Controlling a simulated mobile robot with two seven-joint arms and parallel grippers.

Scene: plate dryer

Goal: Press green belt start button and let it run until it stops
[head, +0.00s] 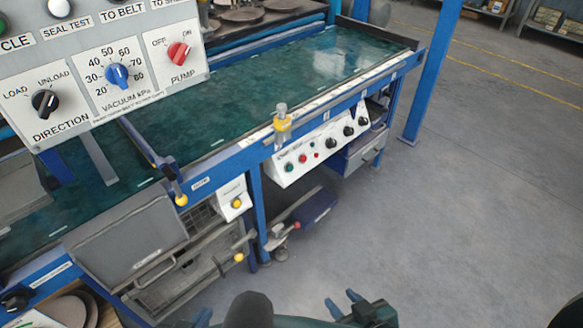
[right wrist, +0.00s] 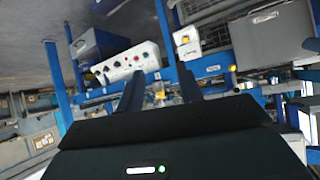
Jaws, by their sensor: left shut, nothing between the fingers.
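A white control panel (head: 318,150) is mounted under the front rail of the green belt (head: 240,95). A dark green button (head: 289,167) sits at its left end, beside a red button (head: 302,158) and several black knobs. My right gripper (head: 343,302) is low at the bottom of the head view, well apart from the panel. Its two fingers are spread and empty in the right wrist view (right wrist: 158,92). My left gripper (head: 203,318) is shut, partly cut off at the bottom edge.
A large white panel (head: 105,65) with vacuum, direction and pump knobs fills the upper left. A small box with a yellow button (head: 236,203) hangs under the belt rail. A yellow fitting (head: 282,125) stands on the rail. The grey floor (head: 450,220) at right is clear.

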